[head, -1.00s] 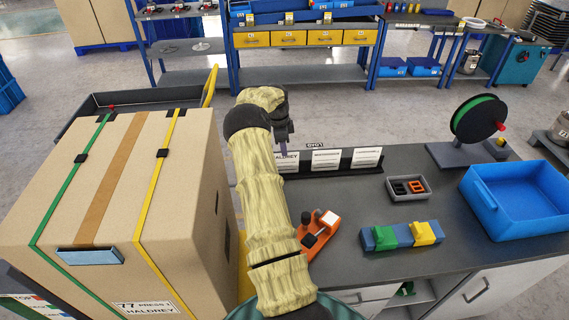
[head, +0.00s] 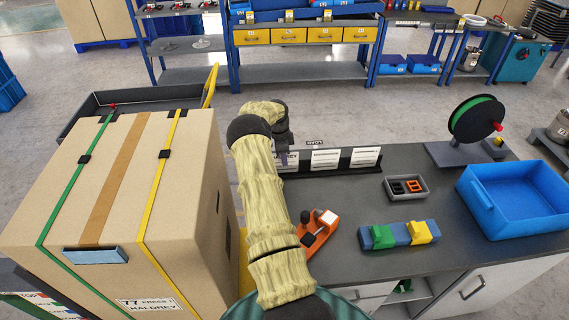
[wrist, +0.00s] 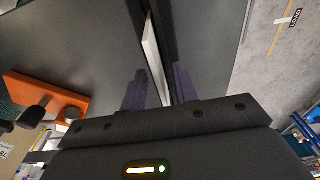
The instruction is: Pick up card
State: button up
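Three white cards stand in a row in a black holder (head: 345,170) along the back of the grey worktop. The middle card (head: 326,159) and the right card (head: 365,158) show fully. The left card (head: 291,160) is partly hidden by my gripper (head: 283,157). In the wrist view a thin white card edge (wrist: 151,50) stands along a dark bar, ahead of and between the two purple fingers. My gripper (wrist: 159,82) is open, its fingers apart, and nothing is seen clamped. Whether the fingertips overlap the card is unclear.
A large strapped carton (head: 110,190) stands left of my arm. An orange tool (head: 318,230) is close to my forearm on the worktop.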

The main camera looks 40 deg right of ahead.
jog(key=shift+s+d, duration=0.1)
grip_shut()
jog(key=shift+r, duration=0.15)
notch_tip(320, 180, up, 10)
jog(key=b, duration=0.2)
jog(key=shift+f+b, duration=0.2)
jog(key=shift+b, duration=0.2)
jog(key=shift+r, duration=0.1)
